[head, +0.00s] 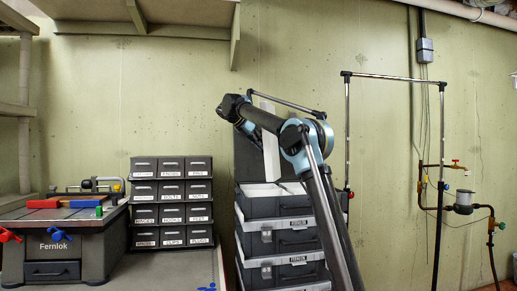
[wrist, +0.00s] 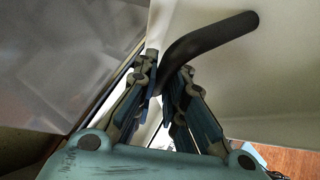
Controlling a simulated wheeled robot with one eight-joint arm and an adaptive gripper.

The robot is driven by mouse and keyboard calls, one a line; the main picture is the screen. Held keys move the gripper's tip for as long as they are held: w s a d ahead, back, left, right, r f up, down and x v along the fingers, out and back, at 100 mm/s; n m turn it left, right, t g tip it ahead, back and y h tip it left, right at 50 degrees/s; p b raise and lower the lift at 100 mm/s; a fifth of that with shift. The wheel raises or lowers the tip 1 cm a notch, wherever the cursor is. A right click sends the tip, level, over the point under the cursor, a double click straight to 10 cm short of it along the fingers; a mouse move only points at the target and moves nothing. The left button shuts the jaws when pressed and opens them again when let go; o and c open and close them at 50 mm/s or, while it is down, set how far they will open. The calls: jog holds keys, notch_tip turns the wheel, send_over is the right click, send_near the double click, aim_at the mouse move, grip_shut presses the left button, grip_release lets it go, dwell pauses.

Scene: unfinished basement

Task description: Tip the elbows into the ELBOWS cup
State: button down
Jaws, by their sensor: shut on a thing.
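My gripper (wrist: 168,64) is shut on one end of a dark bent bar (wrist: 212,38) that looks like a handle. The bar lies against a pale, smooth panel (wrist: 285,75) in the wrist view. In the head view the fingers cannot be made out; my arm reaches up and left over the stacked cases, beside a narrow white upright piece (head: 270,155). Whether that piece is the panel in the wrist view, I cannot tell. I see no elbows and cannot make out an ELBOWS cup.
Stacked dark and white cases (head: 285,240) stand below my arm, the top one showing a white interior. Left are a labelled drawer cabinet (head: 172,202) and a Fernlok workbench (head: 62,244). A metal rail frame (head: 347,130) and pipes (head: 422,190) stand right.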

jog(key=shift+s+d+r+y, duration=0.15)
jog(key=shift+d+y, duration=0.15)
jog(key=shift+d, duration=0.25)
jog(key=shift+s+d+f+y, duration=0.15)
jog(key=shift+d+y, duration=0.15)
jog(key=shift+d, duration=0.2)
jog(key=s+d+f+m+t+y, duration=0.1)
jog(key=s+d+f+m+y, duration=0.1)
jog(key=d+f+y, duration=0.2)
jog(key=s+d+f+m+t+y, duration=0.2)
jog(key=d+y, duration=0.5)
jog(key=d, duration=0.4)
jog(key=shift+d+f+m+y, duration=0.35)
jog(key=shift+f+m, duration=0.25)
jog(key=shift+f, duration=0.55)
